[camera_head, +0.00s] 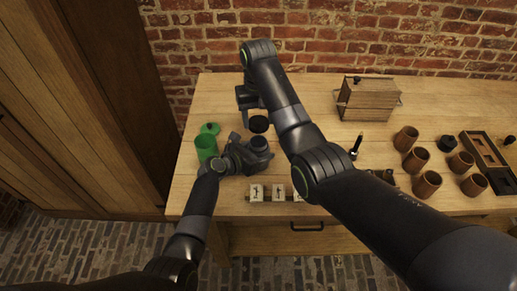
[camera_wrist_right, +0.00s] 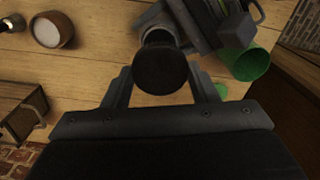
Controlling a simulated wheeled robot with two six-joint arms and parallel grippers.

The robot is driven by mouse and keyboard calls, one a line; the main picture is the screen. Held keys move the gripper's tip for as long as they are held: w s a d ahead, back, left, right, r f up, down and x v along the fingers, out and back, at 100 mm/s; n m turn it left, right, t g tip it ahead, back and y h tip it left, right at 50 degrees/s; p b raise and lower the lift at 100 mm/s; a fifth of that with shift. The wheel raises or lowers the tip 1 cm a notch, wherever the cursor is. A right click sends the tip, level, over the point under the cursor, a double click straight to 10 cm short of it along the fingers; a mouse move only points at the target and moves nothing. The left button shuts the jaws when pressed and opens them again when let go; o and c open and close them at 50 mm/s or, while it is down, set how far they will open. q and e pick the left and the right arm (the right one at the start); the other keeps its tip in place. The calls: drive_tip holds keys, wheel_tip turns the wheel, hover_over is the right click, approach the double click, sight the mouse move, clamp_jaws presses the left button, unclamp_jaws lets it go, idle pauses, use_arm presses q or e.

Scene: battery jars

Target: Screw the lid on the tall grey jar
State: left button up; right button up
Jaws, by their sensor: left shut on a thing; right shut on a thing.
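The tall grey jar (camera_head: 259,143) stands near the left end of the wooden table. My left gripper (camera_head: 244,157) is shut on it from the left. A round black lid (camera_head: 259,124) is held between the fingers of my right gripper (camera_head: 251,112), just beyond the jar in the head view. In the right wrist view the lid (camera_wrist_right: 160,70) sits between the two fingers of my right gripper (camera_wrist_right: 162,88) and overlaps the grey jar (camera_wrist_right: 157,36). Whether the lid touches the jar's rim I cannot tell. The fingers hide part of the jar.
A green jar (camera_head: 205,148) and its green lid (camera_head: 210,128) stand just left of my left gripper. Small white blocks (camera_head: 256,193) lie at the front edge. A wooden box (camera_head: 368,100), several wooden cups (camera_head: 405,138) and a dark tray (camera_head: 487,150) are on the right.

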hover_over(258, 136)
drive_tip(key=s, duration=0.2)
drive_tip(key=shift+s+d+f, duration=0.1)
drive_tip(key=shift+s+f, duration=0.05)
drive_tip(key=shift+f, duration=2.15)
drive_tip(key=shift+f, duration=0.85)
drive_tip(key=shift+f, duration=0.55)
